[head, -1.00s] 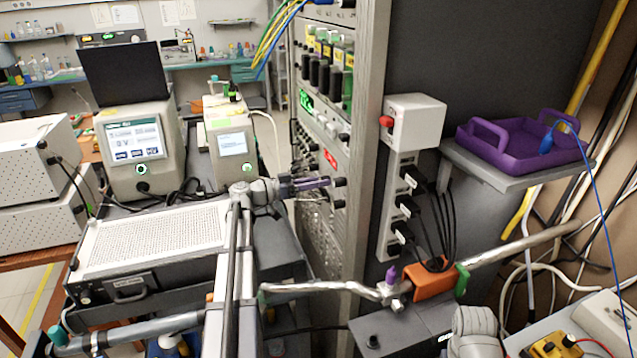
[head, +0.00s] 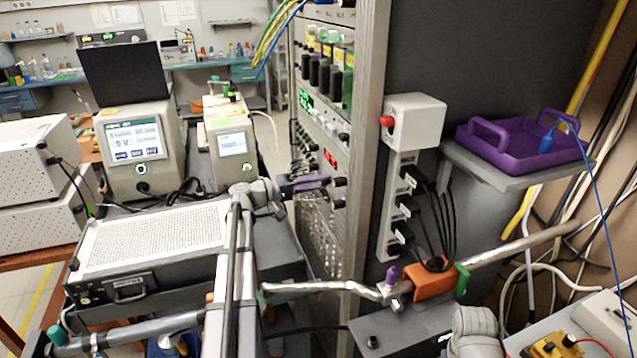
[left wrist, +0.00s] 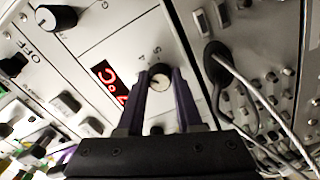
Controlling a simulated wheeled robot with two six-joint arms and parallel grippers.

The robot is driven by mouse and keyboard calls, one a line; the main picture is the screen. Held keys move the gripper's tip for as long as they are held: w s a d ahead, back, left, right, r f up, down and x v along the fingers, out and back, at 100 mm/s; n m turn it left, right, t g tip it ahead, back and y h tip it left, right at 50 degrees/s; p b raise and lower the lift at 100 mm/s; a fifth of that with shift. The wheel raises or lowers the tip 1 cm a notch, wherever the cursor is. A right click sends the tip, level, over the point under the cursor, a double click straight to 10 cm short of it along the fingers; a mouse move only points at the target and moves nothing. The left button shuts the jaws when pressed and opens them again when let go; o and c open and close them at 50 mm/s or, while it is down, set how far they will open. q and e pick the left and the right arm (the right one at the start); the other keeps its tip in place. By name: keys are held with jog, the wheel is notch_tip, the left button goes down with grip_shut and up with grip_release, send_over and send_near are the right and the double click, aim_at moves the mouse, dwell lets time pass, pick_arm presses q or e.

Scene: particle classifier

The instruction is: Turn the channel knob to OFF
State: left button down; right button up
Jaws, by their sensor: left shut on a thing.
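My left gripper (head: 326,181), with purple fingers, reaches the front of the instrument rack (head: 372,130) in the head view. In the left wrist view its fingers (left wrist: 160,74) are shut on a small round knob (left wrist: 159,82) with a pale face and dark rim. Small printed marks surround this knob. Part of its edge is hidden by the fingers, and its exact setting cannot be read. A larger black knob (left wrist: 57,18) with a white mark sits at the upper left, with the printed word OFF (left wrist: 38,50) near it. My right gripper is outside the view.
A red display (left wrist: 108,80) is beside the held knob. A black plug with cables (left wrist: 216,65) sits close on the other side. A perforated grey box (head: 155,240) lies below my left arm. A purple tray (head: 515,145) rests on a shelf at right.

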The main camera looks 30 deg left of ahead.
pick_arm(q)
jog(key=shift+n, duration=16.1)
jog(key=c, duration=0.6)
grip_release()
